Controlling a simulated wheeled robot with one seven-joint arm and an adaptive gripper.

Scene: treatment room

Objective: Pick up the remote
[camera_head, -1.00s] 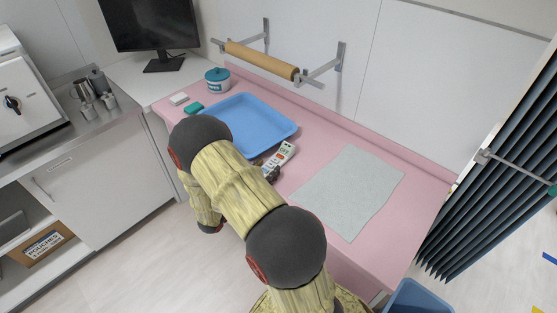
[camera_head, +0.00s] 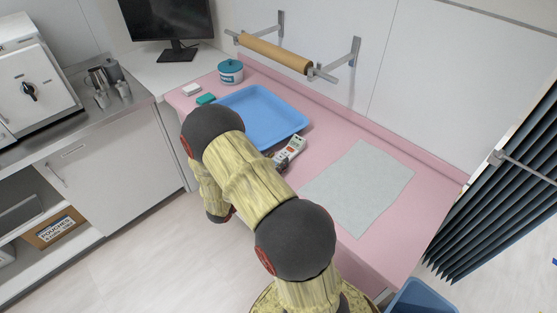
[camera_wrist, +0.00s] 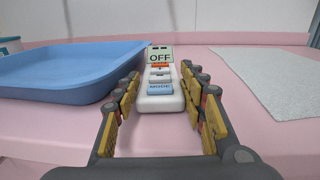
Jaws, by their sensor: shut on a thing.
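The remote is a white handset with a display reading OFF and orange, grey and blue buttons. In the wrist view the remote (camera_wrist: 160,103) lies lengthwise between the two fingers of my gripper (camera_wrist: 163,84), which is shut on its sides. In the head view the remote (camera_head: 291,148) shows just past my arm, near the right front corner of the blue tray. My gripper (camera_head: 281,163) is mostly hidden there behind my arm. I cannot tell whether the remote is clear of the pink counter.
The blue tray (camera_head: 262,112) is close on the left of the remote. A grey-green cloth (camera_head: 360,187) lies flat to the right on the pink counter (camera_head: 412,219). A lidded jar (camera_head: 230,72) stands behind the tray. A paper roll (camera_head: 275,53) hangs on the wall.

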